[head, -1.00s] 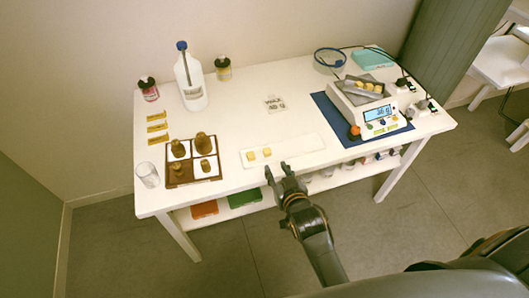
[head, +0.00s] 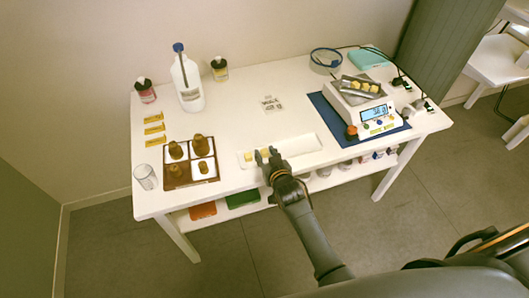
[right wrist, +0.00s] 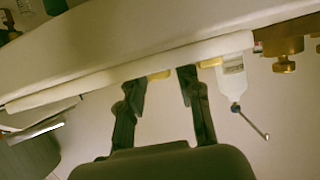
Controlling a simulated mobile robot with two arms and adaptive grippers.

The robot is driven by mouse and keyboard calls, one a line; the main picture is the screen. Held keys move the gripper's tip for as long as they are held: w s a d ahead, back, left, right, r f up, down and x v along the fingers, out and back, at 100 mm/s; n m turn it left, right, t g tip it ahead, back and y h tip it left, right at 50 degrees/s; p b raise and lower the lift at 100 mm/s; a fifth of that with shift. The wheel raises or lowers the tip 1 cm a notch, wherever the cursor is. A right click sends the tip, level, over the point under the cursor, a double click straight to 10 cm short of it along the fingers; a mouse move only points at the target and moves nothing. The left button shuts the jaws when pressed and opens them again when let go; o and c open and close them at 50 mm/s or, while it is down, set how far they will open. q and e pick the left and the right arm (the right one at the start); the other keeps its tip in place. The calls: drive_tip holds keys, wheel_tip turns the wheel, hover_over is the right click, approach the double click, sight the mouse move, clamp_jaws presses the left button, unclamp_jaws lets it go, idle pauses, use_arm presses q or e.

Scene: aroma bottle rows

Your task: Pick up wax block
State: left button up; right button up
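Two small yellow wax blocks lie on the long white strip (head: 300,146) near the table's front edge. The left wax block (head: 249,157) is free, just left of my right gripper (head: 266,155). The other wax block (head: 265,152) lies at the gripper's fingertips, partly hidden by them. In the right wrist view the right gripper (right wrist: 160,82) has its fingers spread, with one wax block (right wrist: 160,74) in the gap and the other (right wrist: 210,62) outside it. I cannot tell whether a finger touches a block. My left gripper is not in view.
A brown tray (head: 191,182) of weights and a glass (head: 146,178) stand left. A white bottle (head: 188,85) stands behind. The table middle is mostly clear.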

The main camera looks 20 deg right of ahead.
drive_tip(key=c, duration=0.5)
drive_tip(key=shift+r, duration=0.1)
